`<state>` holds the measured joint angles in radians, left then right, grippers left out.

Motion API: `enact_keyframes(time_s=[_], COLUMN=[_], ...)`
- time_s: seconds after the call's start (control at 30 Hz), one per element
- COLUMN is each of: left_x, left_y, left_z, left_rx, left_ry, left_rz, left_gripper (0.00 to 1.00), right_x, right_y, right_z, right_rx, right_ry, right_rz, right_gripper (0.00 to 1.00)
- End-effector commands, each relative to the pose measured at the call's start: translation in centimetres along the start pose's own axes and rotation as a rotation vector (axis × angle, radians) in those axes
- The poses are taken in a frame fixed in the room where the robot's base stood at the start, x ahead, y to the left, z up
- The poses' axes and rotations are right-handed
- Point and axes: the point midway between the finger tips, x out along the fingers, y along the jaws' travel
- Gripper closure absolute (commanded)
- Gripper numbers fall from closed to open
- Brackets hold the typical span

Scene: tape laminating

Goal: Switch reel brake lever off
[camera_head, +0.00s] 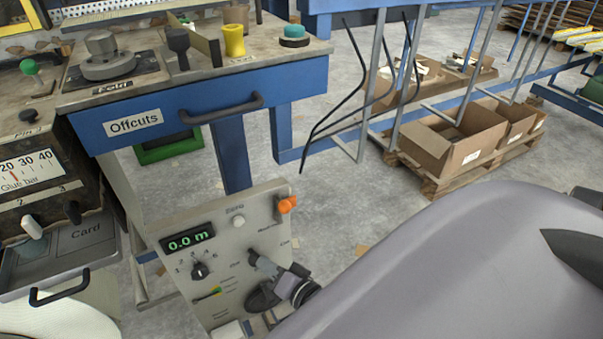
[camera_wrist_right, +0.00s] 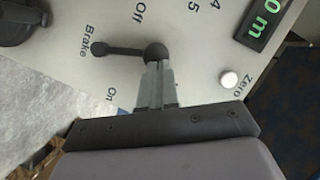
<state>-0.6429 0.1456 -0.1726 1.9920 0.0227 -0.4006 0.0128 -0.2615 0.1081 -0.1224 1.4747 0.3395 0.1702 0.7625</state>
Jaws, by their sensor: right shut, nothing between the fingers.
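The brake lever (camera_wrist_right: 125,49) is a black bar with rounded ends in the right wrist view. It lies roughly crosswise, between the "Off" and "On" labels, with the "Brake" label by its left end. My right gripper (camera_wrist_right: 155,72) is shut and empty, its grey fingertips at the bar's larger right end. They look very close to it; I cannot tell whether they touch. My left gripper is out of view.
The panel carries a green display (camera_head: 187,240) reading 0.0 m, a rotary knob (camera_head: 200,271), a white Zero button (camera_head: 238,221) and an orange-handled lever (camera_head: 286,205). A blue Offcuts drawer (camera_head: 190,112) is above. Cardboard boxes (camera_head: 450,135) sit on a pallet behind.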

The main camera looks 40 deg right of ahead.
Motion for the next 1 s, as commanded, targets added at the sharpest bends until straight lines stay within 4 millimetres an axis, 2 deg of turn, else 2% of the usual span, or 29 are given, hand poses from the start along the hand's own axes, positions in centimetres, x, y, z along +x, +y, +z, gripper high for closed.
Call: enact_keyframes(time_s=[0.03, 0.2, 0.5, 1.0], left_x=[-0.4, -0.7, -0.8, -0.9], left_y=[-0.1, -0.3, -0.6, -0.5], left_z=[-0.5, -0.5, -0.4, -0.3], left_rx=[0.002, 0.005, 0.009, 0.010], left_ry=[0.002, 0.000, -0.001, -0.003], left_rz=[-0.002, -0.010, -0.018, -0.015], left_gripper=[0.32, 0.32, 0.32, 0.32], right_x=[0.2, 0.6, 0.9, 0.9], right_y=[-0.7, -0.9, -1.0, -0.9], right_z=[-0.1, 0.9, 1.9, 2.1], right_rx=[-0.027, -0.116, -0.111, -0.110], right_ry=[0.007, 0.006, 0.005, 0.002], right_rz=[0.008, 0.040, 0.039, 0.040], right_gripper=[1.00, 1.00, 1.00, 1.00])
